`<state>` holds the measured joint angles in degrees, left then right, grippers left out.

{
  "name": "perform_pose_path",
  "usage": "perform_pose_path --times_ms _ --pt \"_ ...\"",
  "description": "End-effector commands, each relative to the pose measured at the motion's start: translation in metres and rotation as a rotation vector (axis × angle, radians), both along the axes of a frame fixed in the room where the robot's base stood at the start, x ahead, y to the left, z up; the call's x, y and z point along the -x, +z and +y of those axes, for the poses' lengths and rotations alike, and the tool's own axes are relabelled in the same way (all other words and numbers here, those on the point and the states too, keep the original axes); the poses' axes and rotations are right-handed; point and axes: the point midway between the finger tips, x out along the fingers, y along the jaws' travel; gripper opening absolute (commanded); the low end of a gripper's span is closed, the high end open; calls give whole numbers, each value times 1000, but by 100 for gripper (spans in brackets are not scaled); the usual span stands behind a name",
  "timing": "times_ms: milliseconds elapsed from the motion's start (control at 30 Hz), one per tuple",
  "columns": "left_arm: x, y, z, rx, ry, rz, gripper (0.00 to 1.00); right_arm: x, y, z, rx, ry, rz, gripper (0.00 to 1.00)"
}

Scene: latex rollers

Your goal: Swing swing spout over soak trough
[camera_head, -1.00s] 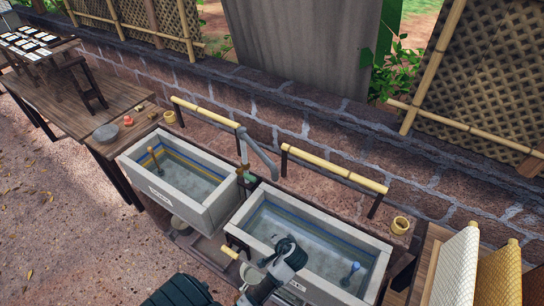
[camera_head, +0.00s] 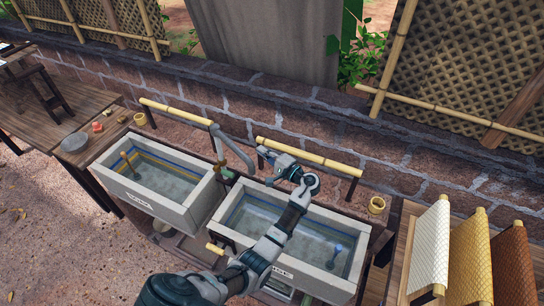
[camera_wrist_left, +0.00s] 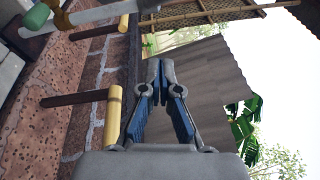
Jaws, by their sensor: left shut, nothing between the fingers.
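The grey swing spout (camera_head: 232,146) rises between the two troughs, and its arm slants toward the right trough's back left corner. Part of it shows at the top left of the left wrist view (camera_wrist_left: 95,14). The left trough (camera_head: 165,212) and right trough (camera_head: 318,283) are pale stone boxes holding water; I cannot read which label marks the soak trough. My left gripper (camera_head: 264,153) reaches over the right trough, just right of the spout's end and apart from it. In the left wrist view its blue-padded fingers (camera_wrist_left: 160,75) are shut and empty. My right gripper is out of view.
Bamboo rails (camera_head: 176,111) and (camera_head: 308,156) stand behind the troughs, before a stone wall (camera_head: 420,190). A bamboo cup (camera_head: 377,205) sits at the right. A wooden table (camera_head: 45,125) is at the left.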

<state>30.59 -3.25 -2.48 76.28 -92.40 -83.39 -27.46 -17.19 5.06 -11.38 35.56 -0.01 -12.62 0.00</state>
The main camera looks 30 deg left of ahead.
Motion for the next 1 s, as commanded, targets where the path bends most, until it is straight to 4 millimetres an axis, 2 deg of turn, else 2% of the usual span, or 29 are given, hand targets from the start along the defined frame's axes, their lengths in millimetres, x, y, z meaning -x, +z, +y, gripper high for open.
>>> perform_pose_path --times_ms 33,167,200,333,500,1000 --pt "-1 4 11 -2 4 1 0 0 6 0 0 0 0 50" --pt "-5 5 35 -2 3 1 0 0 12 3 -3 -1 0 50" --pt "1 6 37 0 1 1 0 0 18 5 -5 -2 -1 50" --pt "19 11 42 -2 1 -1 0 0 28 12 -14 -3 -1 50" --pt "29 11 46 -2 1 0 0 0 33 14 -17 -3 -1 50" --pt "28 9 49 -1 -10 -2 0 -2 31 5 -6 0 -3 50"
